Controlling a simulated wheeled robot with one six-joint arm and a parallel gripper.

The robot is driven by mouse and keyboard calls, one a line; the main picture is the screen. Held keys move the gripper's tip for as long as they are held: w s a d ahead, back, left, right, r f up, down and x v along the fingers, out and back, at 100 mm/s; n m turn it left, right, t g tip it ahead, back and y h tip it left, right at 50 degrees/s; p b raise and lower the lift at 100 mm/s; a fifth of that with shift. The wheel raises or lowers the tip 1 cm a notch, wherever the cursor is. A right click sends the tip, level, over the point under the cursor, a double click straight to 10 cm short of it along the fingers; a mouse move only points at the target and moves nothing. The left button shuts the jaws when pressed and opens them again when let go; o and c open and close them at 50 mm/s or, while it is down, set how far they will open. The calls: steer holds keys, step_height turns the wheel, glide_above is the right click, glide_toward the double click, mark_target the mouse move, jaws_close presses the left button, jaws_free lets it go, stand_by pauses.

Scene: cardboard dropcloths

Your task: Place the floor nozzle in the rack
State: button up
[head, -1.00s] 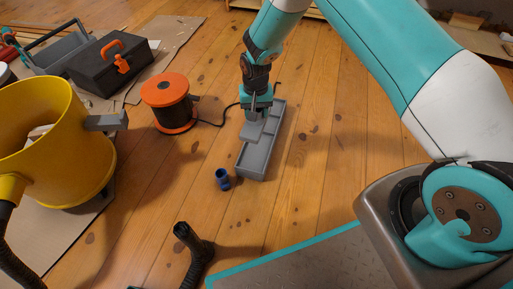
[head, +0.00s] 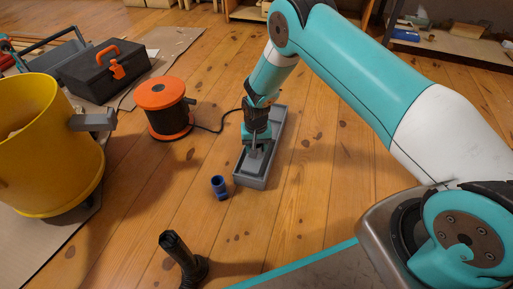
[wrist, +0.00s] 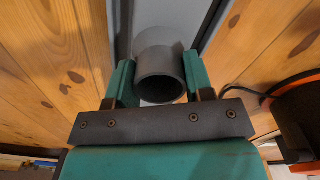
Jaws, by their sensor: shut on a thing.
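The floor nozzle (head: 256,160) is grey, and my gripper (head: 257,142) is shut on its neck. In the wrist view its round, open tube end (wrist: 161,72) stands between the two green fingers of my gripper (wrist: 158,82). The rack (head: 249,182) is a long grey tray with compartments, lying on the wooden floor. The nozzle is over or within the near part of the rack. My gripper hides much of it, so I cannot tell whether it touches the rack's bottom.
A blue fitting (head: 220,188) stands just left of the rack's near end. An orange and black cable reel (head: 166,108) is farther left, its cable running behind the rack. A yellow bucket (head: 45,150) and black toolbox (head: 103,70) stand left. A black hose piece (head: 183,258) is nearer.

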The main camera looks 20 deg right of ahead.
steer(key=o, duration=1)
steer(key=shift+c, duration=0.2)
steer(key=s+a+r+n+y+p, duration=0.1)
steer(key=s+r+p, duration=0.2)
steer(key=r, duration=0.9)
steer(key=s+a+r+n+p, duration=0.1)
steer(key=s+a+r+p, duration=0.1)
steer(key=r, duration=0.9)
steer(key=s+a+r+n+y+p, duration=0.1)
steer(key=s+r+n+p, duration=0.15)
steer(key=r, duration=0.95)
steer(key=s+r+n, duration=0.1)
steer(key=s+r, duration=0.3)
steer(key=s, duration=0.4)
steer(key=s+r+n+y, duration=0.1)
steer(key=s+r+n, duration=0.1)
steer(key=s+r, duration=0.3)
steer(key=s+r+n+y, duration=0.1)
steer(key=s+r, duration=0.3)
steer(key=s, duration=0.6)
steer(key=shift+s+a+r+n, duration=0.2)
steer(key=shift+s+r+n, duration=0.15)
steer(key=shift+n, duration=0.2)
